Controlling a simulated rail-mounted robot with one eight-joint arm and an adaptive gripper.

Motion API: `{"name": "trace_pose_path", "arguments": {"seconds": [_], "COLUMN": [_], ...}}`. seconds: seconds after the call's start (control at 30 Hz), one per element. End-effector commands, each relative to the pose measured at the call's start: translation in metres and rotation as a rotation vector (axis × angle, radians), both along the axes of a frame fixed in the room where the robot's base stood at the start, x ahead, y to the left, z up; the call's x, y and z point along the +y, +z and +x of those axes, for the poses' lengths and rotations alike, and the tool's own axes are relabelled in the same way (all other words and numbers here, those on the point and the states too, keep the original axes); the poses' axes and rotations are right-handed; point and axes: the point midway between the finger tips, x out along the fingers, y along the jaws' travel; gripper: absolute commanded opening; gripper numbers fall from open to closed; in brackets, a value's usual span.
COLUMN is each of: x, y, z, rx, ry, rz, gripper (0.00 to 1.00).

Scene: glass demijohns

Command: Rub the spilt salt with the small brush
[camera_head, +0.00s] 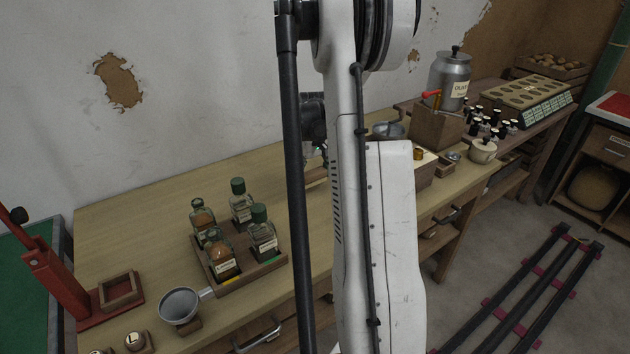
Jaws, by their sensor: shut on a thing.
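My arm stands upright across the middle of the view and hides part of the workbench (135,215). My gripper (319,155) shows only as a dark sliver at the left edge of the arm, low over the back of the bench. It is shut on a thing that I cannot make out. A brown wooden piece (316,176) shows just below it, partly covered; I cannot tell what it is. I cannot make out the small brush or the spilt salt; the bench behind my arm is hidden.
A wooden tray (236,286) holds several green-capped jars (263,238). The bench's back left is clear.

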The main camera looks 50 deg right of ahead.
Motion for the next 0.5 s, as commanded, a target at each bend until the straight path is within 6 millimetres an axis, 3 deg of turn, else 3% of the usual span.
{"name": "trace_pose_path", "arguments": {"seconds": [0.3, 0.5], "x": [0.004, 0.006], "y": [0.031, 0.039], "z": [0.004, 0.005], "rx": [0.0, 0.0], "ry": [0.008, 0.011], "rz": [0.0, 0.0], "gripper": [0.43, 0.43]}}
